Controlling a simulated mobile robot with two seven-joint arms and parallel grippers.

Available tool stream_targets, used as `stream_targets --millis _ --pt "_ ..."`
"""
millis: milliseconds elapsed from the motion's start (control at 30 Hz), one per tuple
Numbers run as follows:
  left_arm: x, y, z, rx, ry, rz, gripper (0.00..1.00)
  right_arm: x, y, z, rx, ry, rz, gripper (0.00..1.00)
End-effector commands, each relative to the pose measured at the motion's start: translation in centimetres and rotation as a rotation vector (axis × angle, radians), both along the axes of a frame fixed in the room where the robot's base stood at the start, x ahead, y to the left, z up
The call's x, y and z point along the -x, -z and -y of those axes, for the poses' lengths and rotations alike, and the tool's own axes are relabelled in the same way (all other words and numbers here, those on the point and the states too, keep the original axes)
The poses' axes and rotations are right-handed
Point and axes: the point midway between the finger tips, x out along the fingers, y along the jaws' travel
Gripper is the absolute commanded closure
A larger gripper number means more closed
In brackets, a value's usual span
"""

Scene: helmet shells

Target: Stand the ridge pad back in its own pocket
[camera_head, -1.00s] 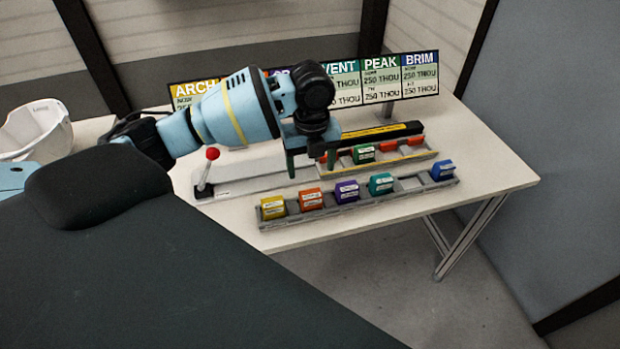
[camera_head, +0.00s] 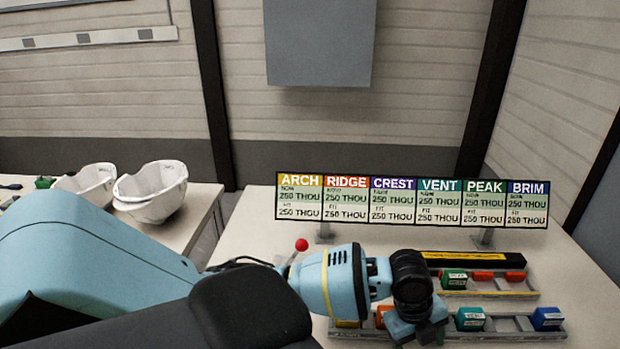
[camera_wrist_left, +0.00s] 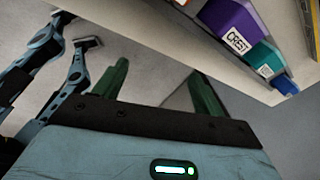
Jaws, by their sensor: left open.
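In the head view an orange pad (camera_head: 384,313), matching the orange RIDGE heading on the board (camera_head: 346,181), shows partly behind my left gripper in the front rack (camera_head: 505,323). How it sits is hidden. My left gripper (camera_head: 420,335) is over the front rack, with its fingertips largely cut off by the frame. In the left wrist view the gripper's green fingers (camera_wrist_left: 158,88) are apart with nothing between them. A purple CREST pad (camera_wrist_left: 232,28) and a teal pad (camera_wrist_left: 262,60) are beyond the fingers, to the upper right. My right gripper is not seen.
A yellow pad (camera_head: 347,323) and a blue pad (camera_head: 547,318) are in the front rack; an empty pocket lies between teal and blue. The rear rack (camera_head: 520,293) holds a green pad (camera_head: 454,279) and red-orange pieces (camera_head: 482,276). A red-knobbed lever (camera_head: 301,245) stands left.

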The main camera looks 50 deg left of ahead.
Motion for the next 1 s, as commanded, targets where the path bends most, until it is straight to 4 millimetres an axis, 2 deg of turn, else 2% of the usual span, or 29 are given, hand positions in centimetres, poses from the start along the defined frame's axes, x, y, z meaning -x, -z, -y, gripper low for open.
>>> stream_targets --millis 33,200,300,433,667,800,1000 --pt "1.1 1.8 1.6 0.058 -0.060 0.002 0.30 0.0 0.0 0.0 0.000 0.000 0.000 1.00" --pt "3.8 5.6 5.3 0.243 -0.300 0.029 0.30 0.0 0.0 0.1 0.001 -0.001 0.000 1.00" --pt "5.6 7.5 6.7 0.347 -0.456 0.033 0.30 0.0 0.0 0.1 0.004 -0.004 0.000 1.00" --pt "8.3 9.9 7.5 0.467 -0.673 0.027 0.30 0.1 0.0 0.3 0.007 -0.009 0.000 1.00" --pt "14.3 14.0 6.2 0.623 -1.069 0.017 0.30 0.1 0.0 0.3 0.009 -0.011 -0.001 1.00" --pt "19.0 15.9 4.3 0.684 -1.296 0.025 0.30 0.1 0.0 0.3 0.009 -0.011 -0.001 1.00" --pt "25.1 17.2 1.5 0.729 -1.525 0.054 0.30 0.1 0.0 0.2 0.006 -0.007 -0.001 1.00"
